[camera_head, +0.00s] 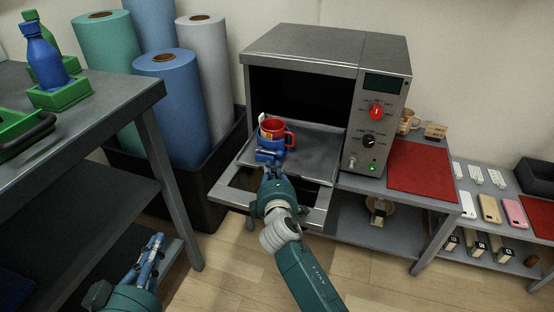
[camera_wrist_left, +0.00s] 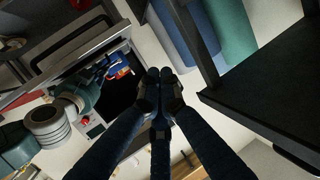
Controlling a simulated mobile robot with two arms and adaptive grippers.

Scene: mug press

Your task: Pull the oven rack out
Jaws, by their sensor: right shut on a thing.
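The silver oven (camera_head: 300,45) stands open, with its door (camera_head: 232,195) folded down. The oven rack (camera_head: 312,155) is a flat grey sheet and reaches out of the oven mouth over the door. A red mug (camera_head: 273,126) with a white tag stands on the rack, with a blue part around its lower half. My right gripper (camera_head: 268,162) is at the rack's front edge, just in front of the mug, and is shut on the rack; its fingertips partly hide the contact. My left gripper (camera_head: 152,258) is low at the left, away from the oven, its fingers together in the left wrist view (camera_wrist_left: 160,78).
A dark table (camera_head: 75,130) with a blue bottle (camera_head: 42,52) stands at the left. Large rolls (camera_head: 170,105) stand in a black bin behind. A red mat (camera_head: 420,168) lies right of the oven. The floor in front is clear.

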